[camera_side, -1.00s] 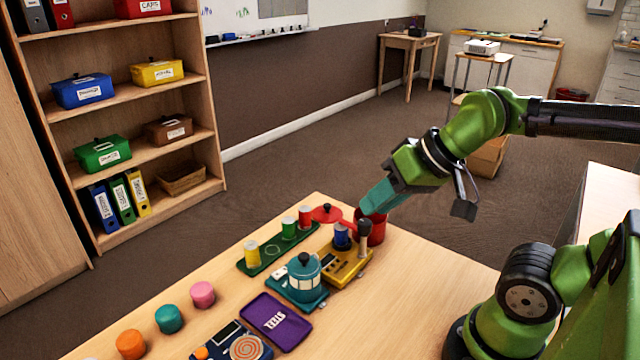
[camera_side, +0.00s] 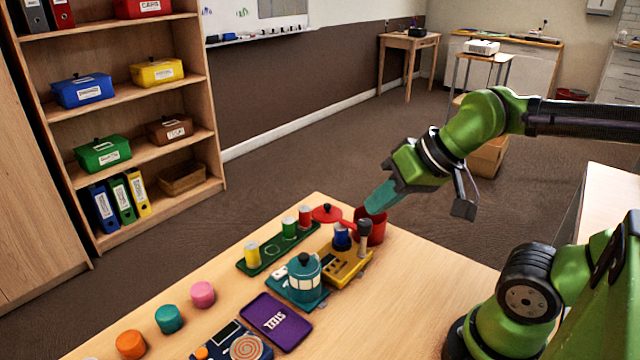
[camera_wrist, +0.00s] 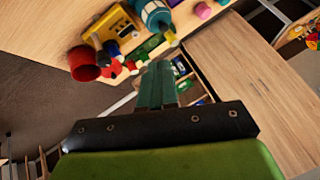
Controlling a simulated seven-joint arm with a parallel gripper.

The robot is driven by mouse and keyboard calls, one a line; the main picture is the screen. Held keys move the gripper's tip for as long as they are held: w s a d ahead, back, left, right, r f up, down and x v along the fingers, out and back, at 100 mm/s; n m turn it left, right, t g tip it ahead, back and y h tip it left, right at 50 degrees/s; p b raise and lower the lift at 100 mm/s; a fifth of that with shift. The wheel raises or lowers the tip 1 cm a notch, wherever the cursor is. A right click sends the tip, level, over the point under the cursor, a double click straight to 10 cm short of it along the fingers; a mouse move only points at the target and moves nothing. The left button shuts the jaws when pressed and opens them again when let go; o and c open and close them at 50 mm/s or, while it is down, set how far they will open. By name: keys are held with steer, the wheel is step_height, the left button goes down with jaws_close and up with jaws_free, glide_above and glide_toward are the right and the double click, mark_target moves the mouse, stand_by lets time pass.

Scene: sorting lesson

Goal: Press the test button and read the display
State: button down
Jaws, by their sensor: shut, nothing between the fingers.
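A yellow device (camera_side: 345,268) with dark marks on its top lies on the table, with a blue cylinder (camera_side: 341,237) and a dark-topped post (camera_side: 364,232) at its far end. It also shows in the wrist view (camera_wrist: 113,22). A blue device (camera_side: 228,334) with a dark display panel, an orange knob and a coiled ring is cut off at the bottom edge. I cannot read any display or tell which button is the test button. My gripper (camera_side: 372,208) has its teal fingers together and empty, over the red pot (camera_side: 376,230); they also show in the wrist view (camera_wrist: 158,72).
A teal lidded pot (camera_side: 304,283), a purple tray (camera_side: 277,321) and a green tray (camera_side: 270,256) with small cans crowd around the yellow device. A red lid (camera_side: 326,213) lies behind. Pink, teal and orange pieces stand left. The table's right front is bare.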

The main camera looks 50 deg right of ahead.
stand_by(0.8)
steer(key=w+d+f+n+h, duration=0.4)
steer(key=w+d+f+h, duration=0.1)
steer(key=w+d+f, duration=0.35)
steer(key=w+a+f+n+t+y, duration=0.1)
steer(key=w+a+n+y, duration=0.4)
steer(key=n, duration=0.6)
steer(key=shift+w+a+f+t, duration=0.15)
steer(key=shift+w+f+t, duration=0.25)
steer(key=shift+w+f, duration=0.5)
steer(key=shift+w+r, duration=0.1)
steer(key=shift+w, duration=0.1)
